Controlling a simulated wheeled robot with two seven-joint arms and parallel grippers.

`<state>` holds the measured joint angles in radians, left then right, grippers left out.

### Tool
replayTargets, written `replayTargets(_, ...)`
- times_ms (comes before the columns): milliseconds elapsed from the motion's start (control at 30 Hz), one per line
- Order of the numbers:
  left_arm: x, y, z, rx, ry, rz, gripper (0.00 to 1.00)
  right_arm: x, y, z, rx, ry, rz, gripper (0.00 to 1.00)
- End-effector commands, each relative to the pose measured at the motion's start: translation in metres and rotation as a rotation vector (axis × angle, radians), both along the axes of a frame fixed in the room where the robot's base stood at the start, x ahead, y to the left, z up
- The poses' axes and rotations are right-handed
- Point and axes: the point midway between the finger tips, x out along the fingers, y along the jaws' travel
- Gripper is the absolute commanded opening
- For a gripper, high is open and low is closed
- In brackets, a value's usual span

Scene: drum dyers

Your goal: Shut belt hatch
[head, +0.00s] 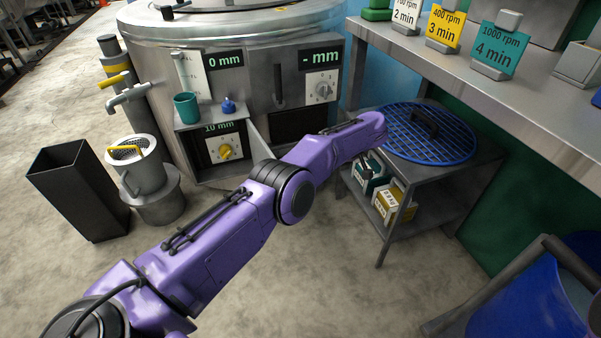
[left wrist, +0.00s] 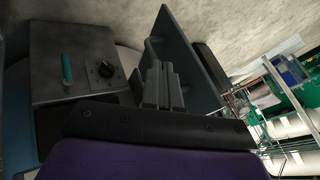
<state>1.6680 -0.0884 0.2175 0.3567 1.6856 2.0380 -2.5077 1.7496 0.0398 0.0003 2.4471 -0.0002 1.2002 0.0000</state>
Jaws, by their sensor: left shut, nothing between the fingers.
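The steel drum dyer (head: 150,75) stands at the back left of the head view. A pale panel (head: 259,142) sticks out from its lower front, beside the recess with a yellow knob; it looks like an open hatch, but my purple left arm covers part of it. In the left wrist view my left gripper (left wrist: 161,86) is shut and empty. A dark grey rimmed panel (left wrist: 190,55) stands tilted just right of its fingers; I cannot tell whether they touch. My left gripper is hidden in the head view. My right gripper is in no view.
A low metal table with a blue round grate (head: 430,132) and boxes (head: 392,203) beneath stands right of the arm. A steel bench (head: 500,95) runs above it. A black bin (head: 76,190) stands left, a blue container (head: 530,305) lower right.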

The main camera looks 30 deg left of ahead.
Motion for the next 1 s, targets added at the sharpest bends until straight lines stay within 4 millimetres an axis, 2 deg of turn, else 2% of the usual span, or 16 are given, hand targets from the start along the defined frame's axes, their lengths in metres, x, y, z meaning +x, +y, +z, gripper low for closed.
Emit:
replayTargets(33, 0.002, 0.0, 0.01, 0.0, -0.013, 0.0, 0.0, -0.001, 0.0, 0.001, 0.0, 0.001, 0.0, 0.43)
replayTargets(167, -0.001, 0.004, 0.016, -0.002, -0.035, 0.003, 0.0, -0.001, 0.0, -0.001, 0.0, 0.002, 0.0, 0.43)
replayTargets(233, -0.005, 0.012, 0.017, -0.008, -0.06, 0.009, 0.0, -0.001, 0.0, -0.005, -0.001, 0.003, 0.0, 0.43)
replayTargets(333, -0.001, 0.027, 0.023, -0.017, -0.135, 0.029, 0.0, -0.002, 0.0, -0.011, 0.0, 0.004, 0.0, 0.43)
replayTargets(433, -0.007, 0.041, 0.003, -0.014, -0.13, 0.028, 0.0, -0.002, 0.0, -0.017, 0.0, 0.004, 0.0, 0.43)
replayTargets(467, -0.013, 0.044, -0.01, -0.011, -0.106, 0.024, 0.0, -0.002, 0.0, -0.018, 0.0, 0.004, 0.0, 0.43)
replayTargets(500, -0.023, 0.048, -0.031, -0.007, -0.06, 0.015, 0.0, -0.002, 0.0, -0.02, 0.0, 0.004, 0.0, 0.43)
replayTargets(600, -0.027, 0.061, -0.06, -0.001, -0.025, 0.009, 0.0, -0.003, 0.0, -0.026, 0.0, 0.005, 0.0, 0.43)
replayTargets(1000, -0.053, 0.081, -0.064, 0.003, -0.016, 0.004, 0.0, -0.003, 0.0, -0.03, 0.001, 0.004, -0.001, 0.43)
